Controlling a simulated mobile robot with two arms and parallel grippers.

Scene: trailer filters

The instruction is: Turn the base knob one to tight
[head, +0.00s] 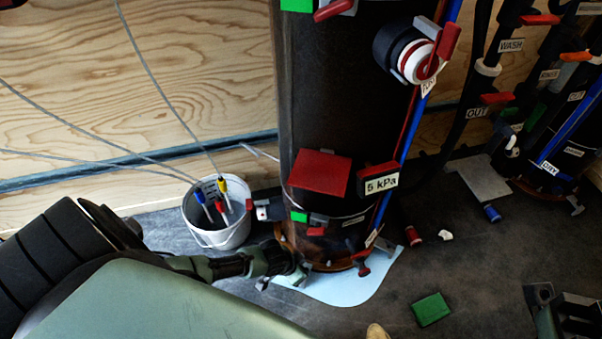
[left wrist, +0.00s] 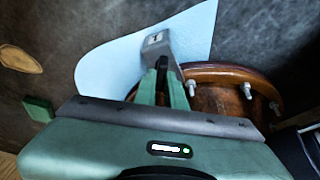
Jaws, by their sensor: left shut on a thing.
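The black filter column (head: 335,110) stands upright on a brown base ring (head: 335,265), which also shows in the left wrist view (left wrist: 215,72). My left gripper (head: 292,272) is low at the ring's left side. In the left wrist view its green fingers (left wrist: 165,88) are shut on a grey metal piece at the ring's edge, seemingly a base knob (left wrist: 157,43). The fingers hide part of it, and whether it is tight cannot be told. Other metal base knobs (left wrist: 247,90) sit along the ring. My right gripper seems partly visible at the lower right; its fingers are unclear.
A white bucket (head: 217,235) holding coloured tools stands left of the column, close to my left arm. A pale blue sheet (head: 345,290) lies under the base. A green block (head: 432,309) and a red spool (head: 413,236) lie on the dark floor at right.

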